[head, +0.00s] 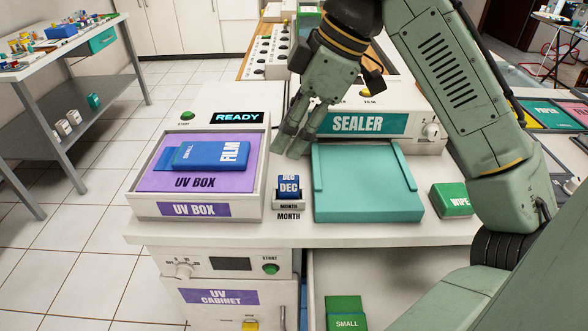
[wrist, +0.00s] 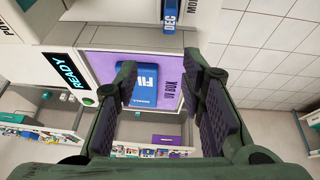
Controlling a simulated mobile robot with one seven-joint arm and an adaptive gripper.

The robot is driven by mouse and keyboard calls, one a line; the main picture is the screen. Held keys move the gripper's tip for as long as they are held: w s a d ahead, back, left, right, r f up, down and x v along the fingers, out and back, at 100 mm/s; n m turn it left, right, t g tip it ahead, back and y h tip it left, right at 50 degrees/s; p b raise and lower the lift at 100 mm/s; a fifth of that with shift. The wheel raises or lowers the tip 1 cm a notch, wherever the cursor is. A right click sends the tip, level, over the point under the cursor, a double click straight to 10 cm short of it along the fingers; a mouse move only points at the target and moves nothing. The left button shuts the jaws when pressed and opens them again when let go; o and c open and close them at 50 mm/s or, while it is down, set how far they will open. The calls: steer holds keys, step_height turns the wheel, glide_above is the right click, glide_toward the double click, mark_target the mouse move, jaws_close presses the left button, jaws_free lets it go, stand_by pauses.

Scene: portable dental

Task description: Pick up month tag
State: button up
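The month tag (head: 289,187) is a small blue block marked DEC. It stands in a small white holder (head: 289,204) labelled MONTH, between the UV box and the sealer. In the wrist view the month tag (wrist: 169,13) shows at the top edge, partly cut off. My gripper (head: 291,150) hangs above and behind the tag, in front of the sealer's left end, apart from the tag. In the wrist view my gripper (wrist: 163,100) has its two fingers wide apart with nothing held between them.
The UV box (head: 197,205) with a blue film pack (head: 213,156) on its purple floor stands left of the tag. The sealer (head: 370,124) and its teal plate (head: 366,190) are at right. A green wipe pack (head: 451,200) lies further right. An open drawer is below.

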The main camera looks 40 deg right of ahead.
mark_target(289, 177)
steer(key=shift+g, duration=0.3)
steer(key=f, duration=0.1)
steer(key=s+d+f, duration=0.1)
steer(key=f, duration=0.1)
steer(key=s+f, duration=0.1)
steer(key=shift+d+f, duration=0.2)
steer(key=shift+f, duration=0.1)
steer(key=shift+w+a+x, duration=0.1)
steer(key=shift+a+x, duration=0.05)
steer(key=shift+x, duration=1.25)
steer(key=shift+w+a+x, duration=0.1)
steer(key=shift+w+x, duration=0.05)
steer(key=shift+x, duration=1.2)
steer(key=shift+r, duration=0.15)
steer(key=shift+c, duration=0.2)
jaws_close()
